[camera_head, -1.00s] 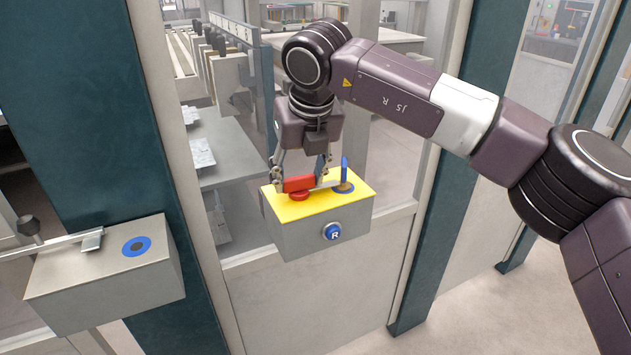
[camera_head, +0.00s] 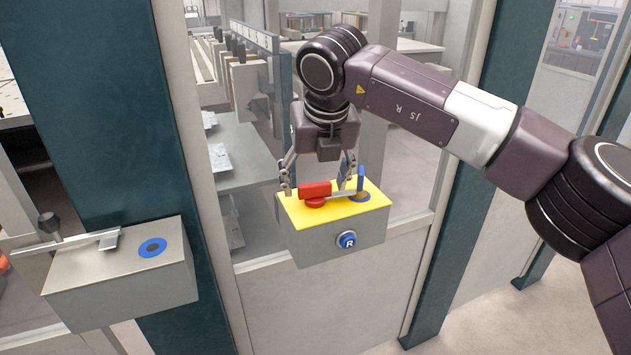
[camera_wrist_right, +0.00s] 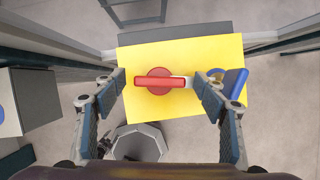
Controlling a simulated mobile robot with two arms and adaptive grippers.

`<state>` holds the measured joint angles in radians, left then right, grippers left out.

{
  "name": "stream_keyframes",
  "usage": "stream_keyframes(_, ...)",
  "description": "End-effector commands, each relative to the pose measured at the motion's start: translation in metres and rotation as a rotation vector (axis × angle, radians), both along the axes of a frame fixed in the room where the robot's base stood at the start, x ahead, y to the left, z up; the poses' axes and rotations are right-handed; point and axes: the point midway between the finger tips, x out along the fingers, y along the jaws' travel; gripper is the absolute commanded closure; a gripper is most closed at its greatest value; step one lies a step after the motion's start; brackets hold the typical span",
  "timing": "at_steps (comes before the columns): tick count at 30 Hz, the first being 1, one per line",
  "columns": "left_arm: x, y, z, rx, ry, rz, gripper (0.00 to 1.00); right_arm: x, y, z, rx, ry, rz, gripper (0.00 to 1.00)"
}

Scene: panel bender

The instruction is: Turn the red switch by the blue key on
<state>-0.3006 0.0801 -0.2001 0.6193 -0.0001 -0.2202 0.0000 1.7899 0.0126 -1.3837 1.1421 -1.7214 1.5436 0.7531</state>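The red switch (camera_head: 315,190) sits on the yellow top of a grey box (camera_head: 320,240). Its handle lies along the box's length, as the right wrist view also shows (camera_wrist_right: 158,82). The blue key (camera_head: 361,179) stands upright in a blue ring to the right of the switch, and a metal bar runs between them. My right gripper (camera_head: 317,184) is above the box, open, with one finger on each side of the red handle. In the right wrist view, gaps show between the fingers and the red handle, and the right finger partly hides the blue key (camera_wrist_right: 236,82). My left gripper is not in view.
A blue button marked R (camera_head: 347,241) is on the box's front. Another grey box (camera_head: 120,285) at the left has a metal lever with a black knob (camera_head: 48,222) and an empty blue ring (camera_head: 152,247). Machine frame posts stand on both sides.

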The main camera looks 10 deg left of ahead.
Motion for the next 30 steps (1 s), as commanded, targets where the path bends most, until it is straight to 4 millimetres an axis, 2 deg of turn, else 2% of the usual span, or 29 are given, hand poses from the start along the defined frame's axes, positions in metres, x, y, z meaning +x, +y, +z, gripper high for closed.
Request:
stream_keyframes(8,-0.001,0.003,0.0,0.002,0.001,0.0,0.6,-0.003,-0.001,0.005,-0.001,0.002,0.002,0.35)
stream_keyframes(11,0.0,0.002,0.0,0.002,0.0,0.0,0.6,-0.007,-0.002,0.017,-0.001,0.0,0.002,0.35)
stream_keyframes(21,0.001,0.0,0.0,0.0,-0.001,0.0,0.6,-0.032,-0.013,0.083,0.0,-0.002,0.001,0.35)
stream_keyframes(25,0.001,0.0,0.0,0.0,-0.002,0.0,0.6,-0.038,-0.016,0.1,0.0,-0.001,0.0,0.35)
stream_keyframes(30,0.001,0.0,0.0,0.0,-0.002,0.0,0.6,-0.043,-0.017,0.109,-0.001,0.002,0.0,0.35)
